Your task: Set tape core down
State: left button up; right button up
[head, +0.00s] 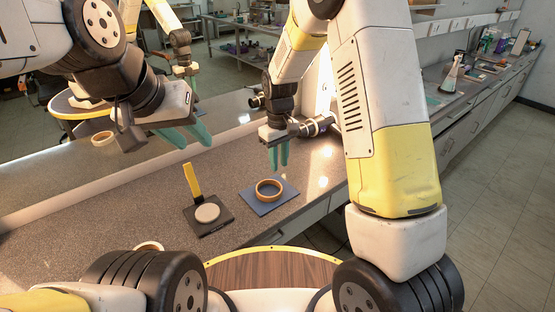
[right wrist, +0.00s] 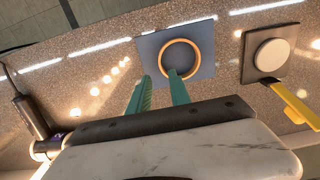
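The tape core (head: 268,190), an orange-tan ring, lies flat on a blue square mat (head: 285,201) on the counter. It also shows on the mat in the right wrist view (right wrist: 163,57). My right gripper (head: 278,160) is above and behind the core in the head view. Its teal fingers are apart with nothing between them; in the right wrist view (right wrist: 160,88) one fingertip overlaps the near rim of the core, and I cannot tell whether they touch. My left gripper (head: 192,140) hangs empty over the counter at the left, its fingers apart.
A black plate (head: 222,224) with a pale disc (head: 207,212) and an upright yellow bar (head: 193,184) stands left of the mat. A dark cylindrical device (head: 318,125) lies right of my right gripper. A mirror runs behind the counter. Another ring (head: 149,245) is partly hidden at the front.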

jog(key=s+d+r+m+t+y, duration=0.15)
jog(key=s+d+r, duration=0.3)
jog(key=r, duration=0.55)
jog(key=s+d+r+m+t+y, duration=0.1)
jog(key=s+d+r+m, duration=0.15)
jog(key=s+r, duration=0.45)
jog(key=s+d+r+m+t, duration=0.1)
jog(key=s+d+r+t, duration=0.1)
jog(key=s, duration=0.3)
jog(key=s+d+r+m+t, duration=0.1)
jog(key=s+d+r, duration=0.1)
jog(key=s+r, duration=0.2)
jog(key=shift+s+d+r+m+t, duration=0.25)
jog(key=shift+s+m+t, duration=0.1)
jog(key=shift+s, duration=0.8)
jog(key=shift+a, duration=0.1)
